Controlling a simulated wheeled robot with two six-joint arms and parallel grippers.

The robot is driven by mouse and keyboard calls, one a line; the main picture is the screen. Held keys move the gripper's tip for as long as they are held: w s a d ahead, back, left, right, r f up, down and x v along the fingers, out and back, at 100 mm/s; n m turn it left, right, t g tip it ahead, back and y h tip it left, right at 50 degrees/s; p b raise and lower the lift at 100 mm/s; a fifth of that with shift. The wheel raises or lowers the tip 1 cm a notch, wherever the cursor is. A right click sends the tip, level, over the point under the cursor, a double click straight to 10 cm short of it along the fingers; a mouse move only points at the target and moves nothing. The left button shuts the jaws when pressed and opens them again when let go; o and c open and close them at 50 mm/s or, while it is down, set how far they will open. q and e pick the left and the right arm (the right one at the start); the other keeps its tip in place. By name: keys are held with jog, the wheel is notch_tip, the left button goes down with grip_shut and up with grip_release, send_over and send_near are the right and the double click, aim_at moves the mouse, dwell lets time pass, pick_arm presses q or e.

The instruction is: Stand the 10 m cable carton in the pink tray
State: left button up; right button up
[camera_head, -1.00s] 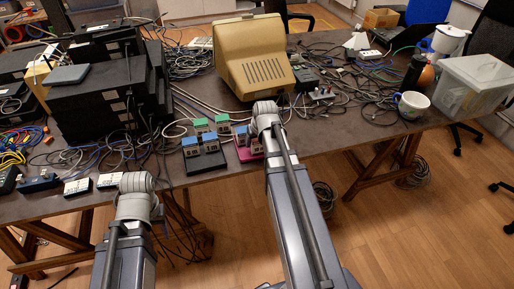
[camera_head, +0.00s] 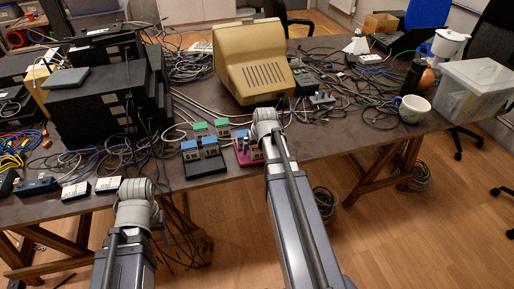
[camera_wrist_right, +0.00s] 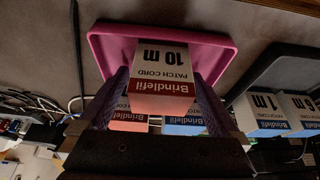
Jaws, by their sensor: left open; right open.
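The 10 m carton (camera_wrist_right: 160,85), white with a red band and a pink-red end, is in the right wrist view, its print upside down. It is at the pink tray (camera_wrist_right: 110,45); whether it rests on the tray floor I cannot tell. My right gripper (camera_wrist_right: 162,100) is open, with one finger on each side of this carton. In the head view the pink tray (camera_head: 238,158) is partly hidden behind my right wrist. My left arm comes in at the lower left; its gripper is hidden.
A dark tray (camera_wrist_right: 282,62) beside the pink one holds a 1 m carton (camera_wrist_right: 258,112) and another carton (camera_wrist_right: 298,112). Another red carton (camera_wrist_right: 128,122) and a blue carton (camera_wrist_right: 183,125) show behind the 10 m carton. A beige monitor (camera_head: 252,62) and tangled cables lie beyond.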

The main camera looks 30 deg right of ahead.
jog(key=shift+r, duration=0.1)
jog(key=p+v, duration=1.1)
jog(key=v, duration=0.1)
jog(key=shift+s, duration=0.1)
jog(key=s+a+n+g, duration=0.2)
jog(key=s+a, duration=0.4)
jog(key=a, duration=0.8)
jog(key=s+a+f+n+g, duration=0.1)
jog(key=s+a+n, duration=0.3)
jog(key=a, duration=1.1)
jog(key=shift+s+a+f+g, duration=0.25)
jog(key=shift+s+g, duration=0.55)
jog(key=shift+s, duration=0.25)
